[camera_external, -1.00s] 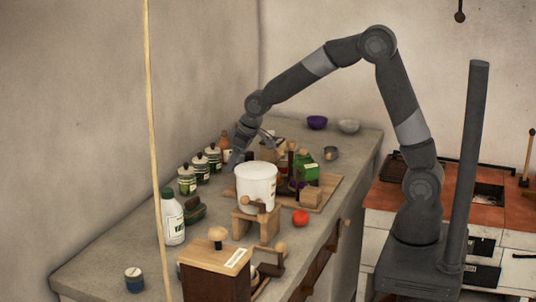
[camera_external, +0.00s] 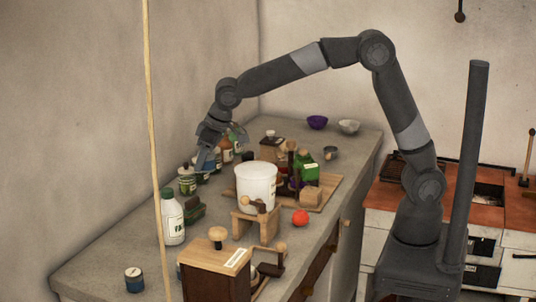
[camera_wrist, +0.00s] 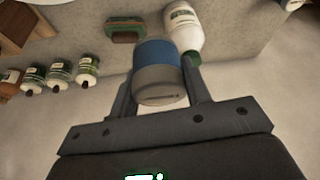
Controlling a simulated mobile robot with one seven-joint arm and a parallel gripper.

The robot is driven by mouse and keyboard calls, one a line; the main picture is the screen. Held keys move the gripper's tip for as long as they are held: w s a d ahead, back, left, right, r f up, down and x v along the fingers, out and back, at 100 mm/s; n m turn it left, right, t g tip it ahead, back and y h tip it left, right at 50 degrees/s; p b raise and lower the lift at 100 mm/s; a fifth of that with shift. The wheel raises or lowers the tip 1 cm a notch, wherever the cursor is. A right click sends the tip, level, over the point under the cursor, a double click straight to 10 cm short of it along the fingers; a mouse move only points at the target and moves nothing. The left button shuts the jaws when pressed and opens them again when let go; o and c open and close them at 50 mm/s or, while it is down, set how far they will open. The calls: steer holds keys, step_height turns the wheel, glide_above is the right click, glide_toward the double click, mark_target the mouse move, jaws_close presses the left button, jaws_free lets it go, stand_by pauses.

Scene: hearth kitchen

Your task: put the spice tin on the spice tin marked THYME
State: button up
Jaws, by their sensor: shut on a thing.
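My gripper (camera_external: 207,160) is above the left side of the counter, over the row of lidded jars. In the wrist view my gripper (camera_wrist: 158,90) is shut on a grey spice tin with a blue band (camera_wrist: 160,85), gripped between both fingers. In the external view I cannot make out the held tin clearly against the fingers. Another small blue and pale tin (camera_external: 134,281) stands upright on the counter at the near left, apart from my gripper. I cannot read THYME on any tin.
Jars with green labels (camera_external: 187,181) stand in a row; they also show in the wrist view (camera_wrist: 87,66). A white bottle (camera_external: 172,220) and a green brush-like block (camera_external: 195,210) are nearer. A white tub (camera_external: 256,188) is on the right. Counter around the near blue tin is clear.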

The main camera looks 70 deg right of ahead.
steer(key=s+a, duration=0.3)
steer(key=a, duration=0.8)
steer(key=a+f, duration=0.4)
steer(key=s+a+f, duration=0.1)
steer(key=a+f, duration=0.7)
steer(key=shift+s, duration=0.15)
steer(key=shift+f, duration=1.95)
steer(key=shift+f, duration=0.2)
steer(key=o, duration=1)
